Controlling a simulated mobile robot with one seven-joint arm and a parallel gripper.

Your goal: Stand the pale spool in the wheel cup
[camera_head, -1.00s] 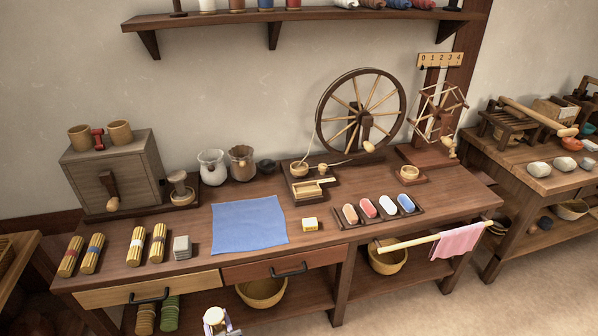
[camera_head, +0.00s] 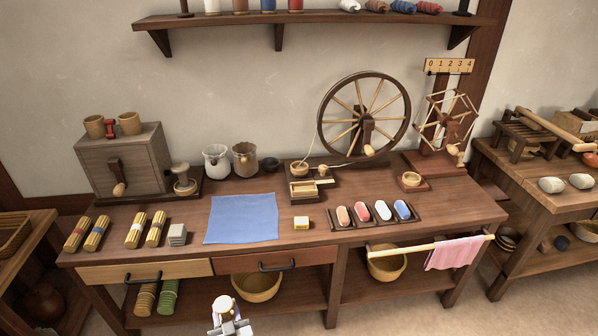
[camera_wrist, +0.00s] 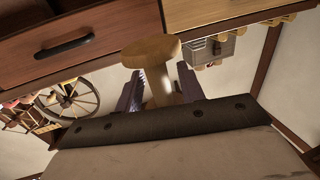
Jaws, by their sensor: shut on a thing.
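My gripper (camera_wrist: 159,90) is shut on the pale spool (camera_wrist: 151,49), whose round wooden end shows beyond the fingers in the wrist view. In the head view, the pale spool (camera_head: 222,302) shows at the bottom edge, in front of the bench and below its top, in my gripper (camera_head: 229,321). A small wooden cup, seemingly the wheel cup (camera_head: 299,171), stands on the base at the foot of the spinning wheel (camera_head: 327,122). A thread hangs down to it. The spool is well apart from this cup. The cup's inside is too small to make out.
The bench (camera_head: 265,202) has drawers in front and a low shelf. Another cup (camera_head: 411,180) stands at right. A rod with a pink cloth (camera_head: 455,252) juts out front.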

